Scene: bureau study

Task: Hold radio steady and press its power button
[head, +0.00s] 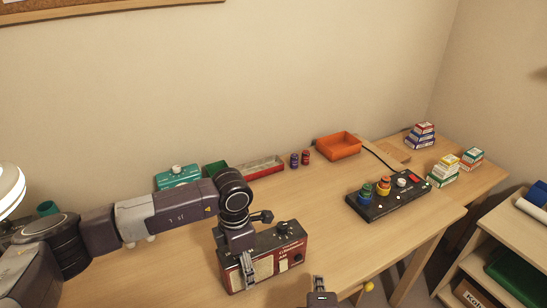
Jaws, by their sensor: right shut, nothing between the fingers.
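The radio (288,249) is a red box with a dark top and pale front panels, upright near the front edge of the desk. A dark round knob (283,227) is on its top right, and a small dark knob (298,258) is on its front. I cannot tell which part is the power button. My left gripper (248,268) comes down over the radio's left part, with a finger in front of its face. The other finger is hidden, so its grip is unclear. My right gripper (319,286) is shut and empty, low in the picture, right of the radio and apart from it.
Behind the radio are a teal box (178,177), a long tray (262,167), two small bottles (300,159) and an orange bin (338,146). A black button panel (388,198) lies to the right. Small box stacks (420,137) stand far right. The desk between radio and panel is clear.

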